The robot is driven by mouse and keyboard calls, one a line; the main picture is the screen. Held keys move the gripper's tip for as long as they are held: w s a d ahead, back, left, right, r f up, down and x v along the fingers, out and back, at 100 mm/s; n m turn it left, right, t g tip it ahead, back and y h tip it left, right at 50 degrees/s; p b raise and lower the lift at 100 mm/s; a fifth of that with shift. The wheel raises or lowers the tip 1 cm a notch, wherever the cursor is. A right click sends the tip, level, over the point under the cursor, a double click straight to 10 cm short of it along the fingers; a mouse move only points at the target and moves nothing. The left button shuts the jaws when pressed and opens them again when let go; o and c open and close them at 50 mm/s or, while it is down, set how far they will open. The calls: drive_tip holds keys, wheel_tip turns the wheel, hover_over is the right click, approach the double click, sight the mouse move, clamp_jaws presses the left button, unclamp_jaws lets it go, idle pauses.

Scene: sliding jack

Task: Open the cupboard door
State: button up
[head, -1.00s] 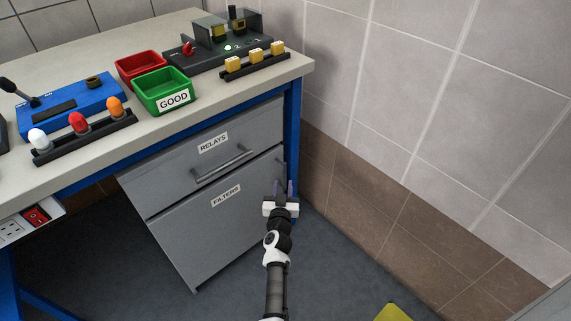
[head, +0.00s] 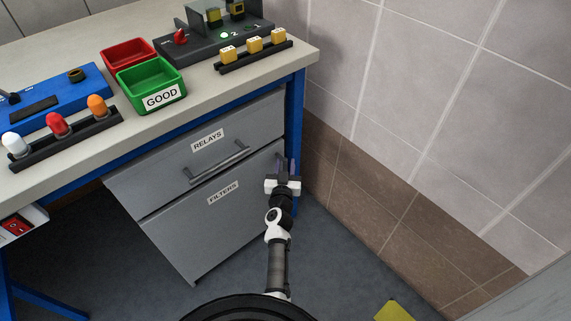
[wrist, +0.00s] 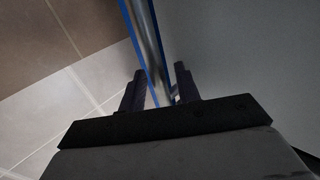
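The cupboard door (head: 205,225), labelled FILTERS, is the grey lower front of the cabinet under the workbench and looks shut. Its upright metal handle (wrist: 150,45) is near the door's right edge; in the head view my gripper mostly hides it. My gripper (head: 287,164) is at the upper right of the door. In the wrist view my gripper (wrist: 160,80) is open, its dark fingers apart, with the handle running between them. I cannot tell whether either finger touches the handle.
The RELAYS drawer (head: 200,150) with its bar handle is just above the door. A blue bench leg (head: 296,110) and the tiled wall (head: 400,90) are close on the right. A green bin (head: 150,86) sits on the bench. Grey floor is open in front.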

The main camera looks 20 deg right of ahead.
clamp_jaws()
drive_tip(key=shift+s, duration=0.15)
